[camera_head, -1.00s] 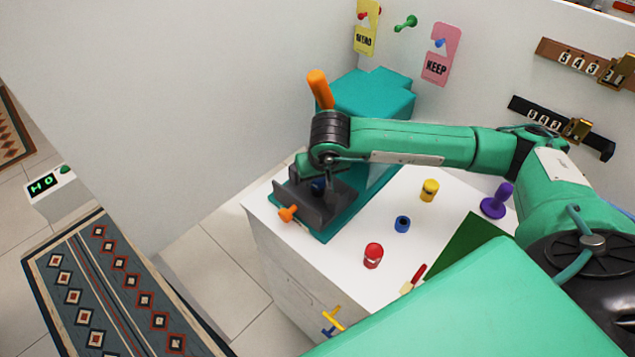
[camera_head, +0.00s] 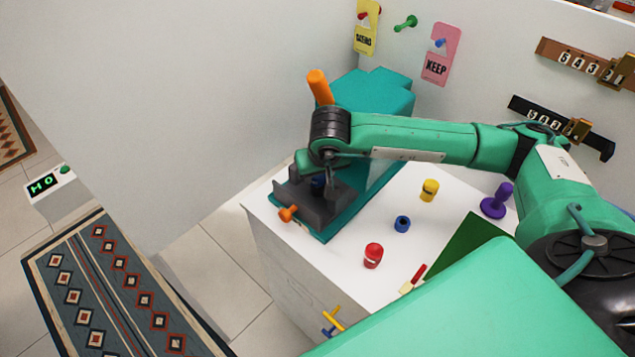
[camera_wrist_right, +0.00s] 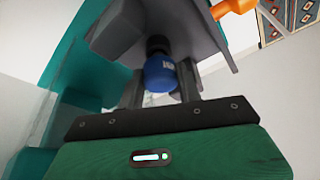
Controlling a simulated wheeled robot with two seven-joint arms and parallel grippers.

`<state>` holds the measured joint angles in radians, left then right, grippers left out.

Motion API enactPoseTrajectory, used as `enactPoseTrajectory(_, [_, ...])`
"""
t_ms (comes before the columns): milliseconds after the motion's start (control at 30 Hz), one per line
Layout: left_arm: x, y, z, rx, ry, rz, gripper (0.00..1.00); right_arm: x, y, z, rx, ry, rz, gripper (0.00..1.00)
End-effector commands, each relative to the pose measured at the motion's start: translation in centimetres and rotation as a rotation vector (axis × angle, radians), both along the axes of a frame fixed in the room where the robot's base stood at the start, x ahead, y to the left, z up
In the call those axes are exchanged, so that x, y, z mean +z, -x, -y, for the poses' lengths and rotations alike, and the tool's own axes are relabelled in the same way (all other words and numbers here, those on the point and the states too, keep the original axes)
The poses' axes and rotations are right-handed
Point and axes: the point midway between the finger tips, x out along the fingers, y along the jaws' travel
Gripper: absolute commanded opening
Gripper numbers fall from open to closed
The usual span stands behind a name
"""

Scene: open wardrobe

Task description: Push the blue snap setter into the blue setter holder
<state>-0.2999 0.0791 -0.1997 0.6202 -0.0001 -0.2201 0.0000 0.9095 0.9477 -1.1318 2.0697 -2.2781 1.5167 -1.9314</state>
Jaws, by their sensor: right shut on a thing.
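The blue snap setter (camera_wrist_right: 160,75), a blue cylinder with a small white mark and a dark neck, sits between the fingers of my right gripper (camera_wrist_right: 160,88), which is shut on it. In the head view my right gripper (camera_head: 326,186) is low over the dark grey block at the front of a teal press (camera_head: 385,95); a little blue (camera_head: 318,181) shows there. The setter's far end is hidden against the grey block. A short blue cylinder with a dark opening (camera_head: 402,224) stands on the white top; I cannot tell whether it is the holder. My left gripper is not in view.
The press has an orange handle (camera_head: 319,87) and an orange knob (camera_head: 288,213). Yellow (camera_head: 429,190), red (camera_head: 373,256) and purple (camera_head: 497,201) pieces stand on the white top (camera_head: 330,260). A green mat (camera_head: 467,240) lies at right. Walls close the back and left.

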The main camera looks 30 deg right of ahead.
Motion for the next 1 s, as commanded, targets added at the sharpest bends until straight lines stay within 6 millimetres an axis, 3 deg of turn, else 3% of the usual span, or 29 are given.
enactPoseTrajectory(1000, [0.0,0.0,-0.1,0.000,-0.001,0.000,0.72,1.2,0.0,0.0,0.000,-0.001,0.001,0.08])
